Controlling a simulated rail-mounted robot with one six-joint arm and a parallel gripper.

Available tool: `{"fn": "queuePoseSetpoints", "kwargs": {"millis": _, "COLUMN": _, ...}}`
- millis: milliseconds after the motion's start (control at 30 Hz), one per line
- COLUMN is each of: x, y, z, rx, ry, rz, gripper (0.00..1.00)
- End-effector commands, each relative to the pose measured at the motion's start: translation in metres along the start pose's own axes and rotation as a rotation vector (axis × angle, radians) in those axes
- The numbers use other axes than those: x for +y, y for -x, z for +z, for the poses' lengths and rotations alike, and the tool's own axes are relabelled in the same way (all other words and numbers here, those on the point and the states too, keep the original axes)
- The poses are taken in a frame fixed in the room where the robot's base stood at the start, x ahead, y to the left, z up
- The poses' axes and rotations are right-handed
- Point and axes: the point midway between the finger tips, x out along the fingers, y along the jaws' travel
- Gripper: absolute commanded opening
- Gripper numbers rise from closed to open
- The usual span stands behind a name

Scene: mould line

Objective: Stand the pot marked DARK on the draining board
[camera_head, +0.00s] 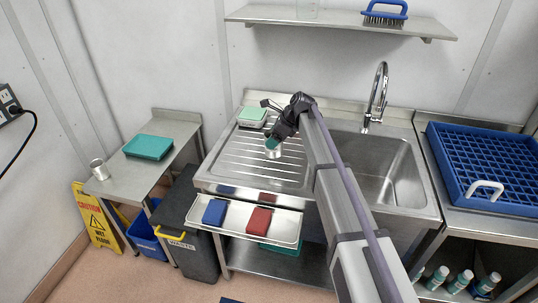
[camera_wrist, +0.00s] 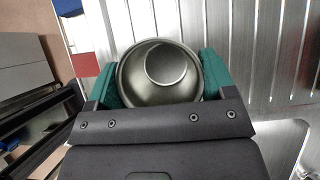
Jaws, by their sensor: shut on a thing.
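My gripper (camera_head: 272,143) is shut on a metal pot (camera_head: 273,153), with its green-padded fingers on either side of the rim. The pot is over the ribbed draining board (camera_head: 235,163), left of the sink basin; I cannot tell whether its base touches the board. In the wrist view the round mouth of the pot (camera_wrist: 160,68) sits between the fingers (camera_wrist: 160,85), and its inside looks empty. No marking can be read on it. A second metal pot (camera_head: 99,169) is on the left side table, with no mark readable.
A scale-like box with a green top (camera_head: 253,116) is at the back of the draining board. A tray in front holds a blue block (camera_head: 214,212) and a red block (camera_head: 259,220). The tap (camera_head: 378,95) and basin (camera_head: 372,165) are to the right, beside a blue rack (camera_head: 490,165).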

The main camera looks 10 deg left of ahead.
Motion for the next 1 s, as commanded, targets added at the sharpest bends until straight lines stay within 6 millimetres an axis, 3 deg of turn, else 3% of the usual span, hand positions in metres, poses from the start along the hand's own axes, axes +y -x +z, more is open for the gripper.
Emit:
{"fn": "queuePoseSetpoints", "kwargs": {"millis": 33, "x": 0.000, "y": -0.022, "z": -0.013, "rx": 0.000, "ry": 0.000, "rz": 0.000, "gripper": 0.49}}
{"fn": "queuePoseSetpoints", "kwargs": {"millis": 233, "x": 0.000, "y": -0.025, "z": -0.016, "rx": 0.000, "ry": 0.000, "rz": 0.000, "gripper": 0.49}}
{"fn": "queuePoseSetpoints", "kwargs": {"millis": 433, "x": 0.000, "y": -0.057, "z": -0.036, "rx": 0.000, "ry": 0.000, "rz": 0.000, "gripper": 0.49}}
{"fn": "queuePoseSetpoints", "kwargs": {"millis": 800, "x": 0.000, "y": -0.057, "z": -0.036, "rx": 0.000, "ry": 0.000, "rz": 0.000, "gripper": 0.49}}
{"fn": "queuePoseSetpoints", "kwargs": {"millis": 833, "x": 0.000, "y": -0.057, "z": -0.036, "rx": 0.000, "ry": 0.000, "rz": 0.000, "gripper": 0.77}}
{"fn": "queuePoseSetpoints", "kwargs": {"millis": 1000, "x": 0.000, "y": -0.056, "z": -0.035, "rx": 0.000, "ry": 0.001, "rz": 0.001, "gripper": 0.94}}
